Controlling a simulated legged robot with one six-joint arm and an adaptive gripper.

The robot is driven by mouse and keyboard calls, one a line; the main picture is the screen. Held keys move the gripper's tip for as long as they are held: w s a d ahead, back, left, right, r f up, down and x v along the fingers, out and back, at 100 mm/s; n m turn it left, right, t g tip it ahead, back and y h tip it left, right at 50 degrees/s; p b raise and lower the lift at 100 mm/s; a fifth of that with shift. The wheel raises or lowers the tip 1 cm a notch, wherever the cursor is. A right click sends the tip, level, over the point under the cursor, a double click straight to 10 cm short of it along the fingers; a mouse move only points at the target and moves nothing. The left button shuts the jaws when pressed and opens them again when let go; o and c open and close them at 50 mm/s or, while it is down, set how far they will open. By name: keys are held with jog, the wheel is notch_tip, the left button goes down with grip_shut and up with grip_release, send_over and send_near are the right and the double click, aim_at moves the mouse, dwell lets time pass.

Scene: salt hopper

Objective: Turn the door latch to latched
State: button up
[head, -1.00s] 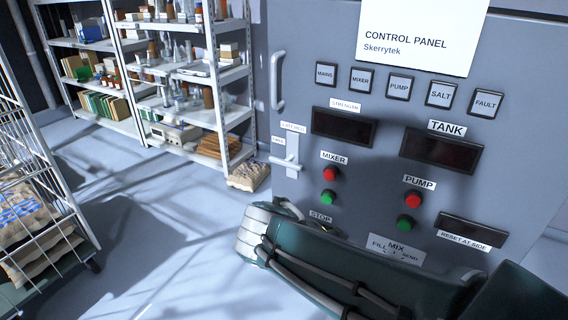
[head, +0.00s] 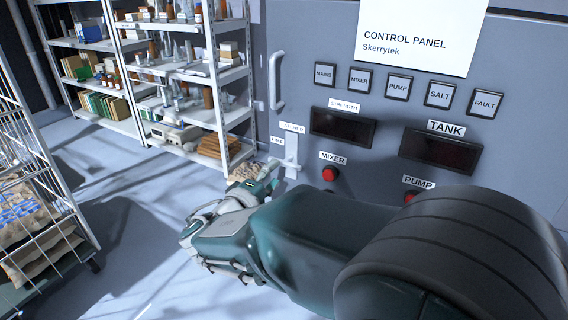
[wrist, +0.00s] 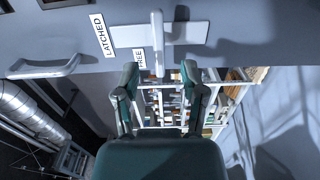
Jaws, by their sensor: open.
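The door latch (head: 291,158) is a pale plate with a bar-shaped lever, on the left part of the grey panel door. In the wrist view its plate (wrist: 190,33) runs sideways and the lever (wrist: 157,40) crosses it, its end beside the FREE label (wrist: 141,58). The LATCHED label (wrist: 103,35) is at the plate's left end. My gripper (wrist: 159,70) is open and empty, its fingertips either side of the lever's lower end in the picture; I cannot tell whether they touch it. In the head view my gripper (head: 262,184) is just left of and below the latch, fingertips partly hidden.
A door handle (head: 276,81) stands out above the latch. Red MIXER (head: 330,174) and PUMP buttons are to the right, partly covered by my arm. Shelves (head: 233,75) stand behind at left, a wire cage trolley (head: 62,190) farther left. Floor between is clear.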

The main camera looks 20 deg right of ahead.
aim_at(282, 165)
jog(key=x, duration=0.5)
jog(key=shift+c, duration=0.3)
grip_shut()
